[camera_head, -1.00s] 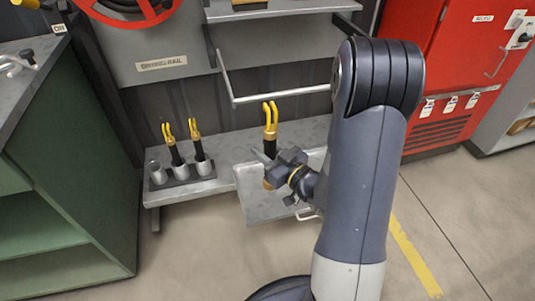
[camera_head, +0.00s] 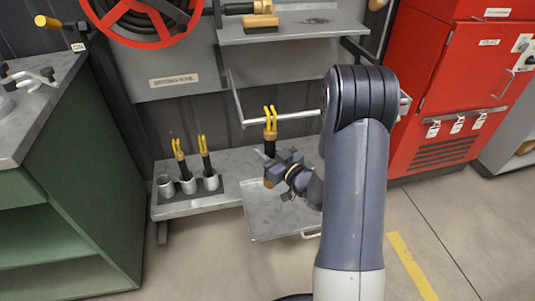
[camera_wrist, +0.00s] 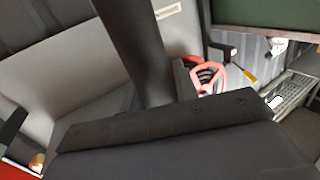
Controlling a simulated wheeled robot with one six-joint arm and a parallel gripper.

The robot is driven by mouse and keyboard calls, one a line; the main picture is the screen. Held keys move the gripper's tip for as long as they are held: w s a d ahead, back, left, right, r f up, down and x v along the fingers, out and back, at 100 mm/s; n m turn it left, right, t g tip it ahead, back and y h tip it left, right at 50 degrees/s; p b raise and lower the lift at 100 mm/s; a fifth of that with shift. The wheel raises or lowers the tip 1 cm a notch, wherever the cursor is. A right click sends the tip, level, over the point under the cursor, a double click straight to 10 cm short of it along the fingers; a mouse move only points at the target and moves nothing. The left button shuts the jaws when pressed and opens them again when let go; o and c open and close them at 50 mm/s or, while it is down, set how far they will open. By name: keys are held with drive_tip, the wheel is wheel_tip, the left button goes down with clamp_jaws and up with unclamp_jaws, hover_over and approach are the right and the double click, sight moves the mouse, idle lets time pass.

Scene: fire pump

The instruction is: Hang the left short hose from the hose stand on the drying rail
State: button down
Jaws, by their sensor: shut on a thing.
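My gripper (camera_head: 272,168) is shut on a short black hose (camera_head: 269,146) with a yellow forked hook at its top, held upright. In the wrist view the dark hose (camera_wrist: 138,45) rises close to the camera. The hook overlaps the pale bar of the drying rail (camera_head: 296,116) in the head view; I cannot tell whether it touches. The hose stand (camera_head: 220,186) is at left on the low bench. Its left cup (camera_head: 165,187) is empty. The middle hose (camera_head: 180,160) and right hose (camera_head: 205,160) stand in their cups.
A metal tray (camera_head: 270,222) lies below my gripper. A shelf (camera_head: 290,32) is above the rail, with a red hose reel (camera_head: 128,35) to its left. A green cabinet (camera_head: 65,200) is at far left, a red cabinet (camera_head: 450,110) at right. Floor in front is clear.

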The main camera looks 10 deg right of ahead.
drive_tip(key=shift+w+f+b, duration=0.75)
drive_tip(key=shift+f+b, duration=0.1)
drive_tip(key=shift+f, duration=0.05)
drive_tip(key=c, duration=1)
unclamp_jaws()
drive_tip(key=shift+s+d, duration=0.1)
drive_tip(key=v, duration=1)
drive_tip(key=shift+s+d+p, duration=0.1)
drive_tip(key=shift+s+p, duration=0.2)
drive_tip(key=shift+p, duration=0.05)
